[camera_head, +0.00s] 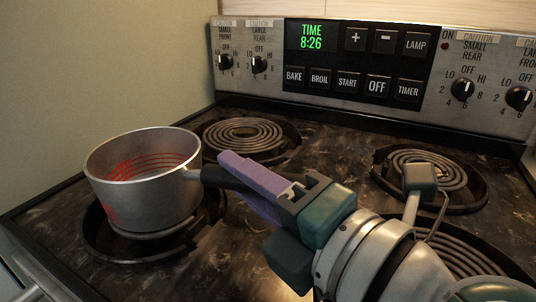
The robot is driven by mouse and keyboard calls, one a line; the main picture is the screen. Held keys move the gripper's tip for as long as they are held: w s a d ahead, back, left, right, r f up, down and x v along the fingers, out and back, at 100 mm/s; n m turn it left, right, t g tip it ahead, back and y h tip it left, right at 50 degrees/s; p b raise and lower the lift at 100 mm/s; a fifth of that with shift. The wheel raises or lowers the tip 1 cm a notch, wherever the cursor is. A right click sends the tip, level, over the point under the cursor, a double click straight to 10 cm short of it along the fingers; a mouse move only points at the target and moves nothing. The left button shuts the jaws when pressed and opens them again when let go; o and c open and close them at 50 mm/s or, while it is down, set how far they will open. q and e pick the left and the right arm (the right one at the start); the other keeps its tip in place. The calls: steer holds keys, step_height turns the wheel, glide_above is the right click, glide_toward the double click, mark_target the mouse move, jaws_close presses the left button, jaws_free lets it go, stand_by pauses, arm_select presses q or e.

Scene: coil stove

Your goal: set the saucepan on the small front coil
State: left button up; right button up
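The grey metal saucepan (145,190) stands upright at the front left, over the small front coil (150,236). The pan hides most of that coil, and only its front edge and dark drip bowl (105,243) show. I cannot tell whether the base touches the coil or is slightly above it. Red marks show on the inside wall. The black handle (222,178) points right, between the purple fingers of my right gripper (236,182), which is shut on it. My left gripper is not in view.
A rear left coil (243,136) and a rear right coil (427,170) are empty. The front right coil (455,252) is partly hidden by my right arm. The control panel (357,64) with knobs rises at the back. A wall (90,70) stands at the left.

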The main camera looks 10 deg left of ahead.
steer(key=o, duration=0.4)
steer(key=shift+o, duration=0.2)
steer(key=shift+r, duration=0.1)
steer(key=shift+d+r, duration=0.1)
steer(key=shift+r, duration=0.05)
steer(key=v, duration=1.2)
steer(key=shift+w, duration=0.1)
